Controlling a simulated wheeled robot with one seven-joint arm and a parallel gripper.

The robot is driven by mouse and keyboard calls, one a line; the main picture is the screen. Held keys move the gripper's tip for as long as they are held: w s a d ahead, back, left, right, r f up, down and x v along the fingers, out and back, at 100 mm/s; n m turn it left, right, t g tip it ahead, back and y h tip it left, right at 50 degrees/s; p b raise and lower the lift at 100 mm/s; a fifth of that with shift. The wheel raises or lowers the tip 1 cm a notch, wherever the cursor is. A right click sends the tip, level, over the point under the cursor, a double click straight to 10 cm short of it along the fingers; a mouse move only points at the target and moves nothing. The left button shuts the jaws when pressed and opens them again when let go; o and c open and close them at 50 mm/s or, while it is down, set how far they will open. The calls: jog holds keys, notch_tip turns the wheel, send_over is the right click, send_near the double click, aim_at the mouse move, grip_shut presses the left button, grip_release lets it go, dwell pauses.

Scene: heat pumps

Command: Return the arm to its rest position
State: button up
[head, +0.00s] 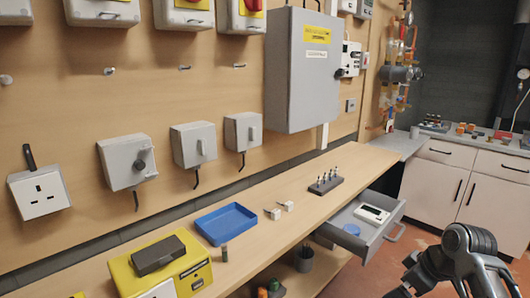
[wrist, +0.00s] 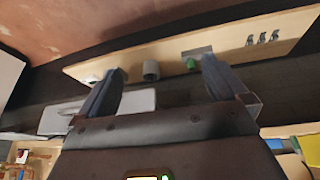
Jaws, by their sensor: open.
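My arm (head: 462,262) shows at the lower right of the head view, in front of the open drawer and over the reddish floor. My gripper (wrist: 164,68) is clear in the wrist view, with its two dark fingers spread apart. Nothing is between the fingers. Behind the fingers, some way off, the view shows a wooden shelf (wrist: 222,42) with a grey cup and a green item on it. I cannot make out the fingertips in the head view.
The workbench (head: 290,232) runs along the wall, with a blue tray (head: 226,224), a yellow box (head: 122,274) and a dark rack (head: 326,185). An open grey drawer (head: 377,232) juts out, holding a white device (head: 372,214). White cabinets (head: 440,180) stand at the back right.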

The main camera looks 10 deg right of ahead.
jog(key=s+a+f+m+t, duration=0.2)
jog(key=s+a+f, duration=0.3)
jog(key=s+a, duration=0.25)
jog(key=s+a+f+m+t, duration=0.2)
jog(key=s+a+f, duration=0.35)
jog(key=a, duration=0.35)
jog(key=s+a+r+m+t+h, duration=0.1)
jog(key=s+r, duration=0.1)
jog(key=s, duration=0.6)
jog(key=s+a+r+m+t+h, duration=0.1)
jog(key=s+a, duration=0.1)
jog(key=s, duration=0.6)
jog(key=s+d+r+t, duration=0.2)
jog(key=s+r+t, duration=0.2)
jog(key=s+r, duration=1.2)
notch_tip(320, 180, up, 2)
jog(key=shift+d+r, duration=0.1)
jog(key=shift+d, duration=0.15)
jog(key=shift+c, duration=0.2)
